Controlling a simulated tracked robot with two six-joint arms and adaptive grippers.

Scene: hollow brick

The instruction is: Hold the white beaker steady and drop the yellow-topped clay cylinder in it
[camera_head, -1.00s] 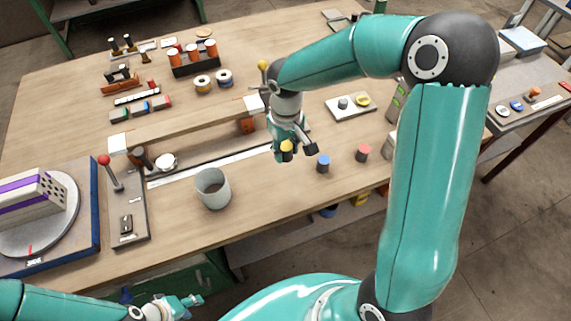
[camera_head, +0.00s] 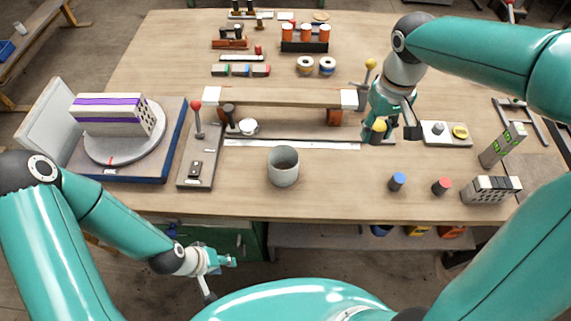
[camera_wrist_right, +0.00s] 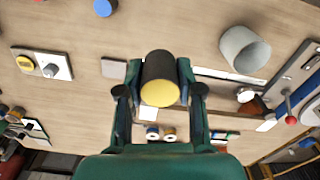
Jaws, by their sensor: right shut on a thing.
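The white beaker (camera_head: 283,168), looking pale grey, stands upright and open near the table's front edge. It also shows in the right wrist view (camera_wrist_right: 243,50). The yellow-topped clay cylinder (camera_wrist_right: 160,80) has a dark body and sits between the fingers of my right gripper (camera_wrist_right: 160,92), which is shut on it. In the head view the cylinder's yellow top (camera_head: 379,125) shows at the right gripper (camera_head: 388,132), right of and behind the beaker. My left gripper (camera_head: 219,277) is empty, its fingers apart, in front of the table edge and left of the beaker.
A blue-topped cylinder (camera_head: 397,181) and a red-topped cylinder (camera_head: 441,187) stand right of the beaker. A raised wooden beam (camera_head: 280,97) lies behind it. A red-knobbed lever panel (camera_head: 197,165) is to its left. The tabletop between beaker and blue-topped cylinder is clear.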

